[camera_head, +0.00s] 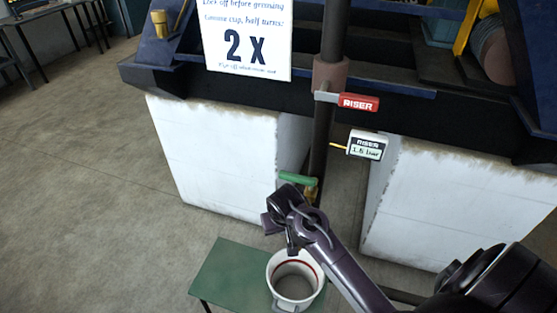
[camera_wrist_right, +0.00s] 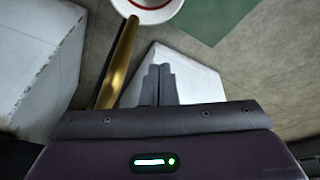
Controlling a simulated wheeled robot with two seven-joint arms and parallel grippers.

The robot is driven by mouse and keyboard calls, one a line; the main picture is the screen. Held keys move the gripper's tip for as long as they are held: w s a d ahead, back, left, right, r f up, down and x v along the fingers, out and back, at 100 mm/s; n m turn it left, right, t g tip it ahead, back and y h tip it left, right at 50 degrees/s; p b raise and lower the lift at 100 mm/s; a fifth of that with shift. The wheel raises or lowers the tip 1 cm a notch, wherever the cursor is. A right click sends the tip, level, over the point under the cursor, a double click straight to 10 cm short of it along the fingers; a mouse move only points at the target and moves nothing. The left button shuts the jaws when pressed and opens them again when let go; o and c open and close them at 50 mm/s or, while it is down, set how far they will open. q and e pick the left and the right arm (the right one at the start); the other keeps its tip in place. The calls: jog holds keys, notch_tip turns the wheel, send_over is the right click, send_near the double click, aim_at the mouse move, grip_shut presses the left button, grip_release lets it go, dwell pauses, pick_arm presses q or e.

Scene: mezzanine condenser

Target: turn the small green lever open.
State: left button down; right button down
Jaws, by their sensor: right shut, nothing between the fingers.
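The small green lever (camera_head: 298,178) sits on a brass valve fitting (camera_head: 311,188) low on the dark vertical riser pipe (camera_head: 319,150), between two white blocks. It lies roughly crosswise to the pipe. My right gripper (camera_head: 276,216) is just below and in front of the lever in the head view; the arm partly hides the valve's lower side. Whether it touches the lever cannot be told. In the right wrist view the fingers (camera_wrist_right: 158,84) are shut and empty, with a brass tube (camera_wrist_right: 118,65) to their left. The lever does not show there. My left gripper is not in view.
A red-handled lever (camera_head: 358,103) marked RISER is higher on the pipe. A gauge (camera_head: 367,145) reading about 1.6 bar is at its right. A white bucket (camera_head: 276,262) stands on a green table (camera_head: 222,272) below. A "2 X" sign (camera_head: 247,45) hangs above.

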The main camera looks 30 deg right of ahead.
aim_at(297, 179)
jog(key=w+d+r+m+h+p, duration=0.1)
jog(key=w+d+r+m, duration=0.3)
jog(key=r, duration=0.4)
jog(key=w+d+r+m+p, duration=0.1)
jog(key=w+d+r+m, duration=0.2)
jog(key=w+d+r, duration=0.35)
jog(key=a+p+x, duration=0.1)
jog(key=p+x, duration=0.2)
jog(key=x, duration=0.4)
jog(key=shift+w+d+f+g, duration=0.15)
jog(key=shift+w+f+g, duration=0.15)
jog(key=shift+w+f, duration=0.1)
